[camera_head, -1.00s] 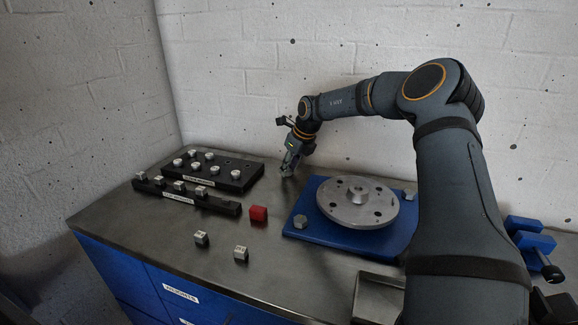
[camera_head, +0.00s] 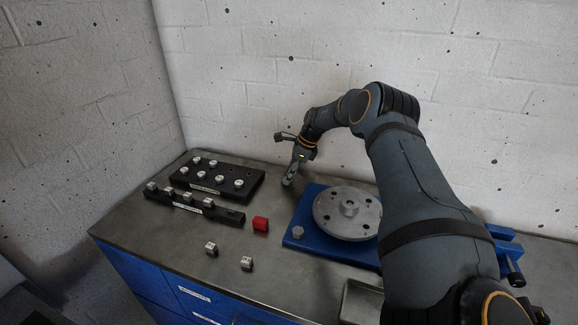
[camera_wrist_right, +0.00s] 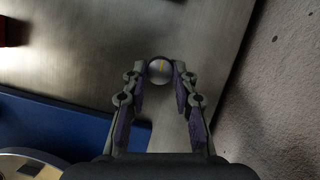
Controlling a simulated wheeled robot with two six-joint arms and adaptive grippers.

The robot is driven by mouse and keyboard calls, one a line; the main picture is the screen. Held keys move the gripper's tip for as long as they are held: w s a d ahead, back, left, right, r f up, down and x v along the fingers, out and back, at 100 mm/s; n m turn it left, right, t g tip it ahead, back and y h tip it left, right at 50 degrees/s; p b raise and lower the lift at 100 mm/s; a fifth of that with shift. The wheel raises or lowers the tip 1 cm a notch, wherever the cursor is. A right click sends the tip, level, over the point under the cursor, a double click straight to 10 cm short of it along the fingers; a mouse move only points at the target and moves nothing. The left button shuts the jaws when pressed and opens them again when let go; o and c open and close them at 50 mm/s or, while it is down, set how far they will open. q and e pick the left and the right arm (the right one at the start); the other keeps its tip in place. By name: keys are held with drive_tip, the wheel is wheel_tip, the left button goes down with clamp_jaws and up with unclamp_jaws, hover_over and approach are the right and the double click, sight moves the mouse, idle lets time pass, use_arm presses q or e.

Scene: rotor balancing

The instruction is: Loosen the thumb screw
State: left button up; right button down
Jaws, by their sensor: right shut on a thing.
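In the right wrist view a round silver knob with a yellow mark, which looks like the thumb screw (camera_wrist_right: 160,71), sits between the two fingertips. My right gripper (camera_wrist_right: 160,76) is shut on it, with a finger touching each side. In the head view my right gripper (camera_head: 289,181) points down at the back of the bench, left of the blue base plate (camera_head: 296,237). There the knob is hidden by the fingers or too small to make out. My left gripper is not in view.
A grey rotor disc (camera_head: 331,218) lies on the blue plate. A red block (camera_head: 261,224), two small metal weights (camera_head: 211,249) and black weight racks (camera_head: 218,215) stand to the left. A metal tray (camera_head: 360,300) is at the front. The wall is close behind.

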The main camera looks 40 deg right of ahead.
drive_tip(key=shift+f, duration=0.1)
idle(0.4)
drive_tip(key=c, duration=1.1)
unclamp_jaws()
drive_tip(key=shift+o, duration=0.2)
